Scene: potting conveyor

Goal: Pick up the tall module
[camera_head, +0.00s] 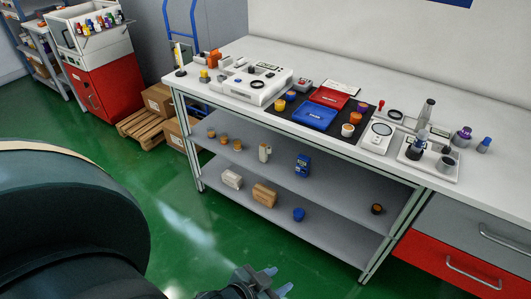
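A white workbench (225,66) runs along the wall, with many small items on top. I cannot tell for sure which item is the tall module. A grey upright cylinder (427,112) stands tallest at the right part of the bench top, near a white tray (447,174) that holds a dark-and-white upright piece (416,147). My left gripper (278,280) is at the bottom edge, over the green floor and well short of the bench. Its two fingertips are apart, with nothing seen between them. My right gripper is out of view.
A red tray (329,97) and a blue tray (314,116) lie on a black mat. Shelves below the bench hold a blue meter (302,165), boxes and small parts. Green floor (190,225) in front is clear.

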